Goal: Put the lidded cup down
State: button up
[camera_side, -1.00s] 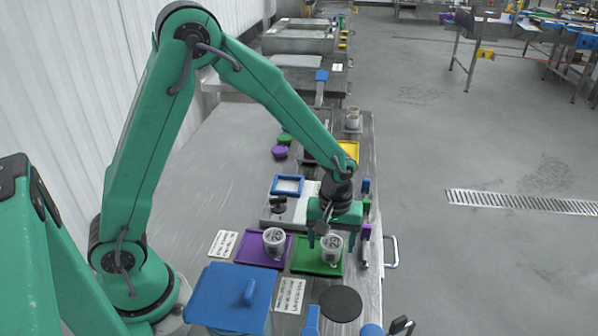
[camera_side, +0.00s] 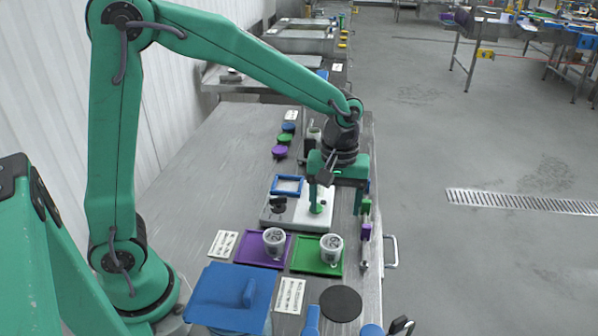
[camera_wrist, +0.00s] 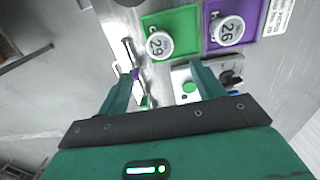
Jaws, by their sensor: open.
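A white cup marked 29 (camera_side: 331,248) stands upright on the green tray (camera_side: 300,265); it also shows in the wrist view (camera_wrist: 159,45). A like cup marked 26 (camera_side: 274,242) stands upright on the purple tray (camera_side: 247,257), and in the wrist view (camera_wrist: 229,30). Both have pale tops; I cannot tell whether these are lids. My gripper (camera_side: 337,190) is open, with nothing between its fingers. It is above the white plate of the scale, behind and apart from both cups. A small green round piece (camera_wrist: 189,87) is on that plate, partly hidden in the side view.
Blue, green and purple discs (camera_side: 284,139) lie farther back on the steel table. A blue lidded box (camera_side: 230,298) and a dark round pad (camera_side: 340,303) are in front. The table's left middle is clear.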

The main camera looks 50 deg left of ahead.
jog(key=shift+r, duration=0.1)
dwell(0.5)
jog(key=s+a+r+m+t, duration=0.2)
jog(key=s+a+r+m, duration=0.2)
jog(key=s, duration=0.4)
jog(key=s+a+r+m+t, duration=0.3)
jog(key=s+a+r+m, duration=0.1)
jog(key=s, duration=0.4)
jog(key=shift+a+r+m+t, duration=0.3)
jog(key=shift+r+m, duration=0.2)
jog(key=shift+r, duration=0.6)
